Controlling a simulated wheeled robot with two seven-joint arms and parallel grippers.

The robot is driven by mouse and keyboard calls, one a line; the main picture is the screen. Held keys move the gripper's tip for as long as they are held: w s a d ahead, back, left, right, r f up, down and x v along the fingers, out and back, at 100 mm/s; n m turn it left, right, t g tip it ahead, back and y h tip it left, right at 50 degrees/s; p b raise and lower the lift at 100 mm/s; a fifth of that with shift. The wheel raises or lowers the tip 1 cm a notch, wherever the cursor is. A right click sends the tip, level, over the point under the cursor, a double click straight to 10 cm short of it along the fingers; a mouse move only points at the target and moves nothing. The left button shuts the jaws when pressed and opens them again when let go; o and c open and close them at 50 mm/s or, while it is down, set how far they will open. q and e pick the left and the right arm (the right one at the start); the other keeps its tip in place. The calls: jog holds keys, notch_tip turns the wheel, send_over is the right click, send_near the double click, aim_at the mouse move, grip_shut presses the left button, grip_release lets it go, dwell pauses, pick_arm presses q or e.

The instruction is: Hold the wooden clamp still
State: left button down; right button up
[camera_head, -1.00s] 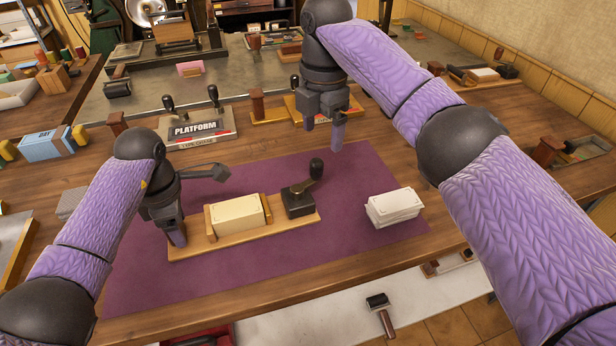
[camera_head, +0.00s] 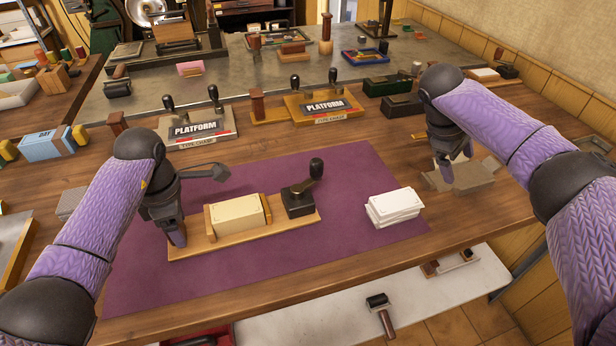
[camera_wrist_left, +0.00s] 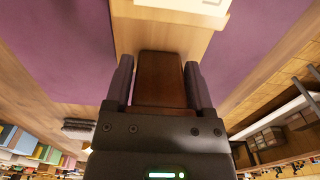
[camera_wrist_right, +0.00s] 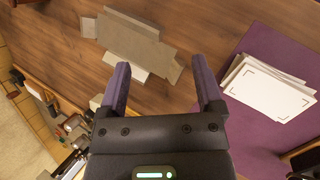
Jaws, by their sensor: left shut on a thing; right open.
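The wooden clamp (camera_head: 245,238) is a long light-wood base on the purple mat (camera_head: 340,165). A cream block (camera_head: 236,216) sits between its upright cheeks, and a black cam with a lever (camera_head: 298,200) stands at its right end. My left gripper (camera_head: 178,238) is shut on the brown block at the clamp's left end. In the left wrist view that brown block (camera_wrist_left: 160,80) lies between both fingers (camera_wrist_left: 160,88). My right gripper (camera_head: 456,168) is open and empty, above the grey-brown plates at the table's right; its fingers (camera_wrist_right: 163,88) are apart in the right wrist view.
A stack of white cards (camera_head: 394,207) lies on the mat's right edge. Grey-brown stepped plates (camera_wrist_right: 140,45) lie on bare wood. Two chases marked PLATFORM (camera_head: 195,130) (camera_head: 325,105) stand behind the mat. Dark boxes (camera_head: 402,104) are at the back right.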

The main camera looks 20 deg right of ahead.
jog(key=d+m, duration=0.1)
jog(key=s+d+m, duration=0.1)
jog(key=s+d, duration=0.1)
jog(key=shift+s+d+f+m+g+h, duration=0.25)
jog(key=shift+d+f+m+g+h, duration=0.05)
jog(key=shift+d+m+h, duration=0.1)
jog(key=shift+c, duration=0.4)
jog(key=n+t+y, duration=0.2)
jog(key=n+y, duration=0.4)
jog(key=n, duration=1.1)
send_near(316, 174)
jog(key=shift+w+d+r, duration=0.3)
jog(key=shift+w+d, duration=0.1)
jog(key=shift+w, duration=0.15)
jog(key=shift+a+f+n, duration=0.2)
jog(key=shift+n, duration=0.2)
notch_tip(316, 174, down, 11)
jog(key=shift+d+f, duration=0.1)
jog(key=shift+f, duration=0.15)
jog(key=shift+c, duration=0.2)
grip_shut()
